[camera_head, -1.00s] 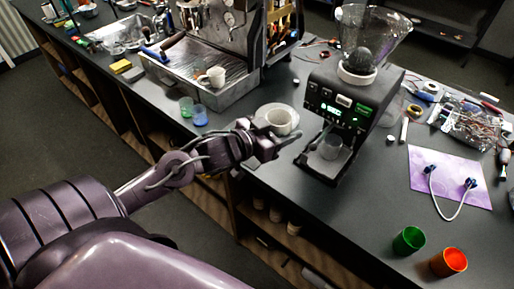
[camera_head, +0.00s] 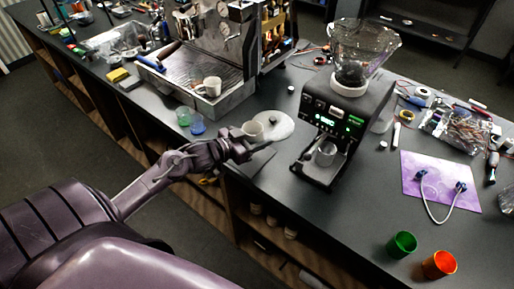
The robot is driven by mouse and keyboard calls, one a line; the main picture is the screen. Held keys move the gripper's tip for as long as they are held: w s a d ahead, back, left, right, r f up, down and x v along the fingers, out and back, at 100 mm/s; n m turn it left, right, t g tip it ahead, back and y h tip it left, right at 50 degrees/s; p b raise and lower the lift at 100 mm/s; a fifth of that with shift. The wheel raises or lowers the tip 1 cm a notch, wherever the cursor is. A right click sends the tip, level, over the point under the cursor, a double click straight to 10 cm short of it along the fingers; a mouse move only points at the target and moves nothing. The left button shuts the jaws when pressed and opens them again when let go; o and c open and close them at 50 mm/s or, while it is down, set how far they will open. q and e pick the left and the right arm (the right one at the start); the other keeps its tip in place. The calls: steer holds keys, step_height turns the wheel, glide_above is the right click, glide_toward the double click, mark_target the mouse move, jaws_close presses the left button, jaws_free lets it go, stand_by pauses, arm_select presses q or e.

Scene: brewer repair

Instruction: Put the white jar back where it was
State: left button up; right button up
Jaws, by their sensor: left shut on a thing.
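The white jar (camera_head: 252,130) is a small, pale, open-topped vessel near the counter's front edge, left of the grinder. My left gripper (camera_head: 248,146) reaches in from the left and is shut on the jar at its near side. A round white lid or plate (camera_head: 282,126) with a dark knob on it is just right of the jar, partly hidden by it. Whether the jar's base touches the counter is hidden. My right gripper is not in view.
The grinder (camera_head: 340,120) stands right of the jar, the espresso machine (camera_head: 215,60) behind it, with a white cup (camera_head: 210,87) on its tray. Green and blue glasses (camera_head: 197,126) stand to the left. A purple mat (camera_head: 440,182) and green (camera_head: 402,244) and orange cups (camera_head: 439,264) are at right.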

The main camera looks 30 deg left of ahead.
mark_target(257, 156)
arm_select(q)
step_height(257, 156, down, 6)
steer(key=shift+r, duration=0.15)
steer(key=shift+f, duration=0.2)
steer(key=o, duration=1.1)
